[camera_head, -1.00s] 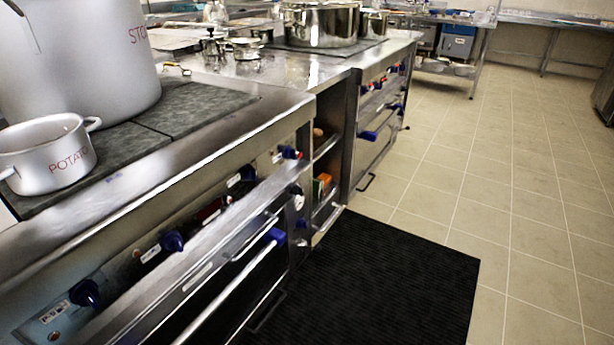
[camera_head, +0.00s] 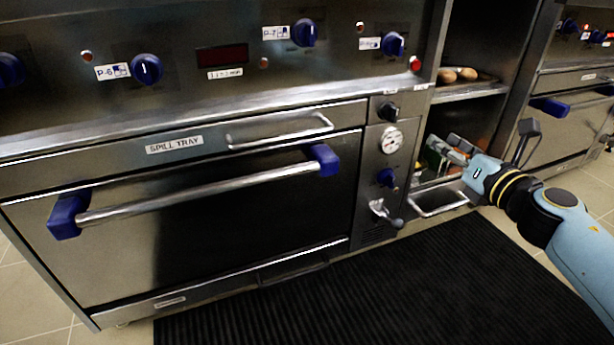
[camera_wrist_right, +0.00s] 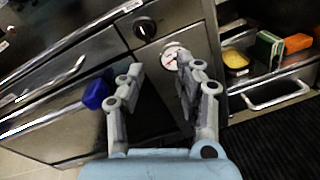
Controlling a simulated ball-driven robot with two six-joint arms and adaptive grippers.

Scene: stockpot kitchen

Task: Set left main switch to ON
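A black rotary knob (camera_head: 389,111) sits at the top of the narrow control strip right of the oven door. My right gripper (camera_head: 450,147) is open and empty, right of the strip, in front of the lower shelf. In the right wrist view its fingers (camera_wrist_right: 160,66) are spread below the knob. My left gripper is not in view.
The oven handle (camera_head: 205,193) with blue ends and the spill tray handle (camera_head: 280,132) stick out left of the strip. Blue burner knobs (camera_head: 305,33) line the panel above. A black mat (camera_head: 400,290) covers the floor in front.

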